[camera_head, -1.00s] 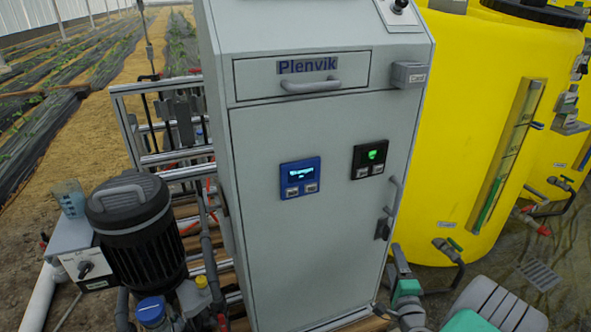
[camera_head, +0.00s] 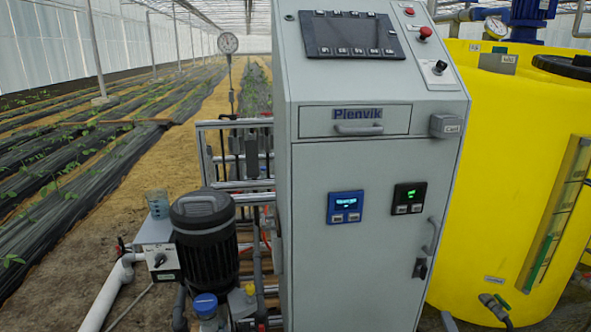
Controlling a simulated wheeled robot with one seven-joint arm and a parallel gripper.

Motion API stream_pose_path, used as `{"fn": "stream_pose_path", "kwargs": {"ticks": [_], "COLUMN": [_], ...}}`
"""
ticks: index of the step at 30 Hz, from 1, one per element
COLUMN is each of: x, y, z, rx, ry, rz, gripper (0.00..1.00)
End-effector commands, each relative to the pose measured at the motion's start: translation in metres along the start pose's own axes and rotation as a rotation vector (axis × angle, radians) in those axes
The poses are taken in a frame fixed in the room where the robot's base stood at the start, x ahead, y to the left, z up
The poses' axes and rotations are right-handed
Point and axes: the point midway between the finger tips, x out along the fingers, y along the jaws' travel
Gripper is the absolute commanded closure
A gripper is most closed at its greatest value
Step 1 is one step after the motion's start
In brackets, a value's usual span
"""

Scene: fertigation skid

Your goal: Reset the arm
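My gripper is not visible in the head view now. The grey Plenvik cabinet (camera_head: 355,270) stands upright in front of me. Its drawer (camera_head: 356,121) with a handle looks shut, and the door below it looks shut too. On its sloped top are a dark display panel (camera_head: 352,35), a red button (camera_head: 425,32) and a switch (camera_head: 439,67). A blue controller (camera_head: 345,206) and a black controller with a green display (camera_head: 409,198) are set in the door.
A large yellow tank (camera_head: 506,150) stands right of the cabinet. A black pump motor (camera_head: 204,240), a grey box (camera_head: 157,243) with a beaker (camera_head: 157,203) on it, and a white pipe (camera_head: 108,295) are at the left. Crop rows and a straw path (camera_head: 190,150) lie beyond.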

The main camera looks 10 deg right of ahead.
Motion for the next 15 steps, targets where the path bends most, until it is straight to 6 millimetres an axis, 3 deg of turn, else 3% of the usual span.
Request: {"fn": "stream_pose_path", "kwargs": {"ticks": [8, 11, 15], "x": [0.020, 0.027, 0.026], "y": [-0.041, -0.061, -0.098], "z": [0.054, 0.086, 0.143], "rx": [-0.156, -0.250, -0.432], "ry": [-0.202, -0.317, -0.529], "rz": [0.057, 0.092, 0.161], "gripper": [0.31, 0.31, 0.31]}}
